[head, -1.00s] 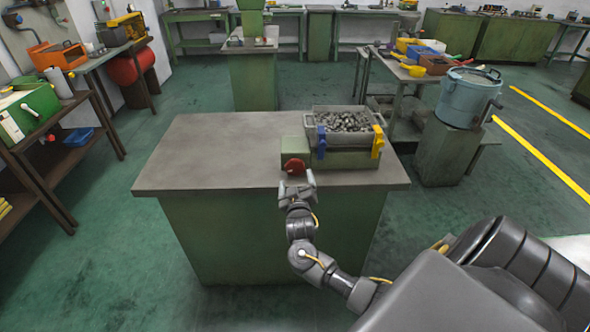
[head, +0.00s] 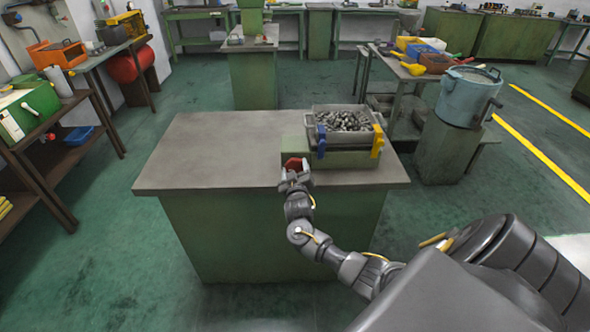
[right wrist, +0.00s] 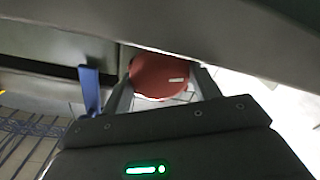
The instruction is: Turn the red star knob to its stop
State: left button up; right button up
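The red star knob (head: 294,163) is on the front of a green block at the left of the parts hopper on the bench. My right gripper (head: 294,174) is at the knob, coming from the front. In the right wrist view the red knob (right wrist: 160,76) sits between the two fingers, one on each side, with a small white mark near its right edge. The fingers look spread about as wide as before, close to the knob's sides; whether they touch it is hard to tell. The knob's lower part is hidden. My left gripper is out of view.
The grey hopper (head: 312,113) full of metal parts stands just right of the knob, with a blue clamp (head: 321,141) and a yellow clamp (head: 377,141) on its front. The left half of the bench top (head: 215,150) is clear.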

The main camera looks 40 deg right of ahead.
jog(key=shift+c, duration=1.4)
jog(key=shift+m, duration=0.3)
jog(key=m+b, duration=0.1)
jog(key=m, duration=0.1)
jog(key=shift+f+m, duration=0.1)
jog(key=shift+m, duration=0.2)
jog(key=shift+m+b, duration=0.7)
jog(key=shift+m, duration=1.1)
jog(key=o, duration=1)
